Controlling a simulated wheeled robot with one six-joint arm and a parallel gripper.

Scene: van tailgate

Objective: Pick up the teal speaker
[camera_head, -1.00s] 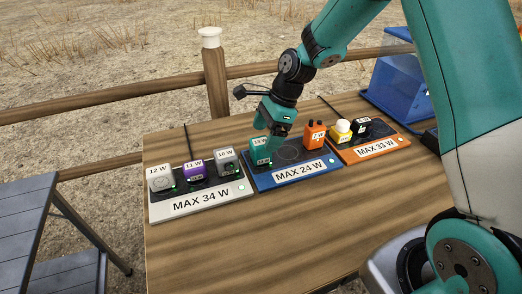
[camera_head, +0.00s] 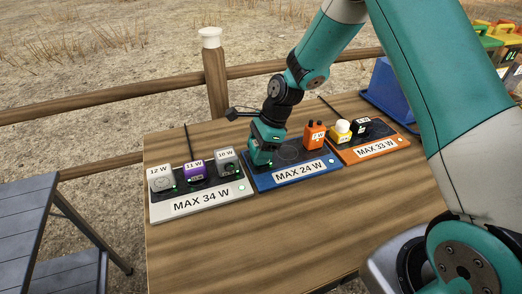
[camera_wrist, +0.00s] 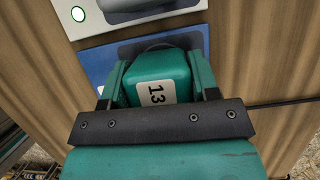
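The teal speaker (camera_wrist: 157,80), a small teal block with a white label reading 13, stands on the left part of the blue pad marked MAX 24 W (camera_head: 297,174). In the head view my gripper (camera_head: 264,152) is lowered over it and hides most of it. In the wrist view my gripper (camera_wrist: 160,82) has one finger on each side of the speaker. The fingers lie close along its sides; I cannot tell whether they press on it.
An orange device (camera_head: 314,137) stands on the same pad's right side. Right is an orange pad (camera_head: 376,149) with yellow-white and black devices. The table front (camera_head: 240,240) is clear.

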